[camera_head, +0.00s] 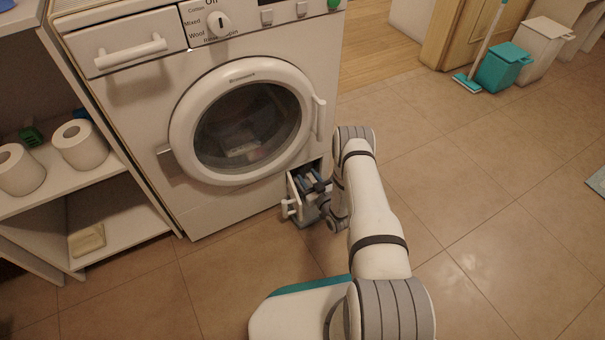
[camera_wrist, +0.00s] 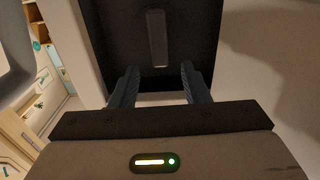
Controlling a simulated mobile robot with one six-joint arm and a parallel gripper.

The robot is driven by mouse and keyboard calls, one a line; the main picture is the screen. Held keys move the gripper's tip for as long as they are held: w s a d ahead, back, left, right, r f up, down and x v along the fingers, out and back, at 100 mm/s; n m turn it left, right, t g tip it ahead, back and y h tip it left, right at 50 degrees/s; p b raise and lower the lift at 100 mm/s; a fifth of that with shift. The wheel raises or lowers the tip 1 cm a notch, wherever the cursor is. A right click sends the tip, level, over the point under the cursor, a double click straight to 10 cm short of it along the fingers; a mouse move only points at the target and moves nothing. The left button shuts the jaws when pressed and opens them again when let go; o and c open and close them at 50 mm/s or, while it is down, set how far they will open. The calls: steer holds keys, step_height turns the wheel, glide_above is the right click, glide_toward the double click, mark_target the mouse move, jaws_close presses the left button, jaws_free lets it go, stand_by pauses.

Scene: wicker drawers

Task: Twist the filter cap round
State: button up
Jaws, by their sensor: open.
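The filter cap (camera_wrist: 157,38) shows in the wrist view as a dark face with an upright grey grip bar, inside the recess of the washing machine (camera_head: 125,110). My gripper (camera_wrist: 160,68) is open, with one blue-grey finger to each side of the bar's line. The bar lies ahead of the fingertips, and I see no contact. In the head view my gripper (camera_head: 318,187) is at the opening low on the machine's front right. The open hatch flap (camera_head: 293,200) with its white handle is beside it. My gripper hides the cap there.
The round glass door (camera_head: 245,120) above the opening is shut. A shelf (camera_head: 120,235) with toilet rolls (camera_head: 80,143) stands at the left. A teal bin (camera_head: 502,67) and a white bin (camera_head: 540,50) stand at the back right.

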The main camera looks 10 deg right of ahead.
mark_target(303, 170)
steer(key=shift+b+x, duration=0.65)
steer(key=shift+x, duration=1.4)
steer(key=shift+c, duration=0.4)
jaws_close()
